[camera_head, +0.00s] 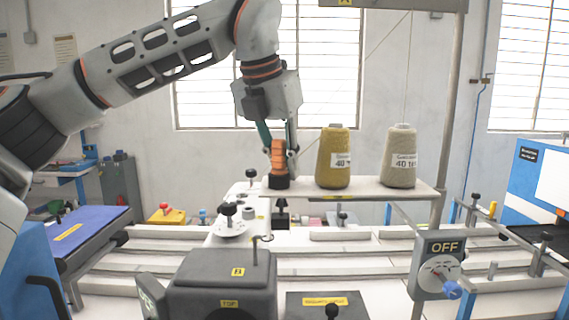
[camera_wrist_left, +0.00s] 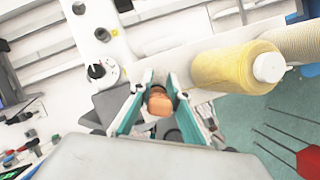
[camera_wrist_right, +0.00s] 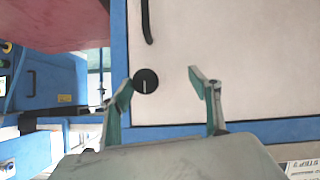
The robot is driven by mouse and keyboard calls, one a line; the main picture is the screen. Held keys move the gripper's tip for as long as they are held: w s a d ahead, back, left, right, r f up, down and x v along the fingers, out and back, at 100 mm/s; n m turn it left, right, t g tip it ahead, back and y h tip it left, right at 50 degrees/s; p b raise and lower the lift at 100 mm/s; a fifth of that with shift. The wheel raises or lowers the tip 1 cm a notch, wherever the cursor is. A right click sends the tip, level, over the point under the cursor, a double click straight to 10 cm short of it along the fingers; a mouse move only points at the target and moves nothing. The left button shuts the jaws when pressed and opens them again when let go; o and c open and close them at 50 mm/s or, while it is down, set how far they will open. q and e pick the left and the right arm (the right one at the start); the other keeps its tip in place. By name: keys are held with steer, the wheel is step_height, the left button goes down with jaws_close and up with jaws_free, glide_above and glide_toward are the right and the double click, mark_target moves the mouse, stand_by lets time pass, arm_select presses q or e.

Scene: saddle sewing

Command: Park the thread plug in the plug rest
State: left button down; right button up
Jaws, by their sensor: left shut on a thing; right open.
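The orange ribbed thread plug (camera_head: 278,155) is upright between the fingers of my left gripper (camera_head: 278,148), at the left end of the white cone shelf. A black round piece (camera_head: 279,182) is directly under it; I cannot tell whether this is the plug rest or the plug's own base. In the left wrist view the plug's orange top (camera_wrist_left: 160,102) shows between the green fingers of my left gripper (camera_wrist_left: 154,92), which is shut on it. My right gripper (camera_wrist_right: 160,84) is open and empty in the right wrist view; it is outside the head view.
A yellow thread cone (camera_head: 333,158) and a beige cone (camera_head: 399,157) stand on the shelf (camera_head: 372,188) right of the plug. A grey machine block (camera_head: 222,285) and an OFF switch box (camera_head: 438,265) are in front. My right gripper faces a blue-framed white panel (camera_wrist_right: 230,50).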

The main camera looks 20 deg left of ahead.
arm_select(q)
steer(key=shift+s+f, duration=0.1)
steer(key=shift+f, duration=0.1)
steer(key=c, duration=1.8)
jaws_free()
steer(key=shift+c, duration=0.2)
steer(key=shift+r, duration=0.2)
